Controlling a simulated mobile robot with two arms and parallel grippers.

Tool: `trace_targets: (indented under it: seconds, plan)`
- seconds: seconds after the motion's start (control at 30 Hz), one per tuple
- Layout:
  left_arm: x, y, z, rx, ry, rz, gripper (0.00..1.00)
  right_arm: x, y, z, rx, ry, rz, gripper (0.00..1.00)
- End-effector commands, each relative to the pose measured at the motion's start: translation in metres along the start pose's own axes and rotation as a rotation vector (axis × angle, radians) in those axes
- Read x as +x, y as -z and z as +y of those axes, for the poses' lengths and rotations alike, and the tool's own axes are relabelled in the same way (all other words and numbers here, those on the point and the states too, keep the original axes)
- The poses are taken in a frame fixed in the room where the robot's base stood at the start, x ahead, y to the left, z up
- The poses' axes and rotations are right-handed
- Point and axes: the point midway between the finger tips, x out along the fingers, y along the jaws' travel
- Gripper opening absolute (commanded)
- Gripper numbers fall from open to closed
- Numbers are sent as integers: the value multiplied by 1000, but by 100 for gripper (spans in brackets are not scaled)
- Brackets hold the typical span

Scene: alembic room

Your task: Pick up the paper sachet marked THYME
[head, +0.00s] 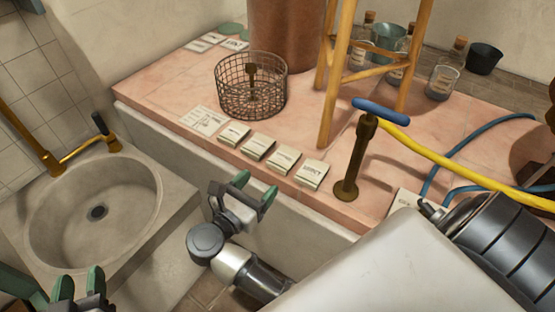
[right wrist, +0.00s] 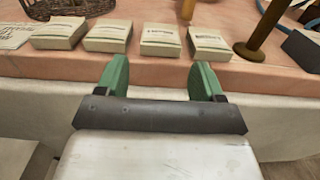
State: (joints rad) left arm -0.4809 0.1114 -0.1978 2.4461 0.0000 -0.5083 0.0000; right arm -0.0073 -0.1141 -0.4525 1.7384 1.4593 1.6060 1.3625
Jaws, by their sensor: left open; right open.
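A row of several small paper sachets lies along the front edge of the pink tiled counter. From left to right, they include a first sachet (head: 234,133), a second (head: 258,148), a third (head: 284,160) and a rightmost one (head: 312,174). Their labels are too small to read surely, so I cannot tell which is THYME. My right gripper (head: 254,190) is open and empty in front of the row, apart from it. In the right wrist view, its green fingers (right wrist: 160,80) point towards the third sachet (right wrist: 161,40). My left gripper (head: 79,284) is open at the lower left.
A wire basket (head: 251,92) stands behind the row, beside a printed sheet (head: 204,121). A blue-handled brass tool (head: 358,155) stands right of the row. A round basin (head: 60,225) is at left.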

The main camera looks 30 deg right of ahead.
Motion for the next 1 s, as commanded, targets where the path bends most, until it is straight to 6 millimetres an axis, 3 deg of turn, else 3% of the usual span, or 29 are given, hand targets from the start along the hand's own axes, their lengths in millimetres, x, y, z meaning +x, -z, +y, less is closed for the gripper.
trace_targets:
  seconds: [0.1, 0.37, 0.63, 1.0]
  plan:
    - [1, 2, 1, -1, -1, 21, 43, 21, -1, 0, 2, -1, -6, 68]
    - [1, 7, 1, -1, -4, 59, 43, 44, 0, 0, -1, -1, -5, 68]
    - [2, 23, 4, -3, -11, 189, 43, 83, 2, -1, -1, -2, -8, 68]
    - [2, 27, 5, -4, -12, 215, 43, 92, 2, -2, -2, -2, -3, 65]
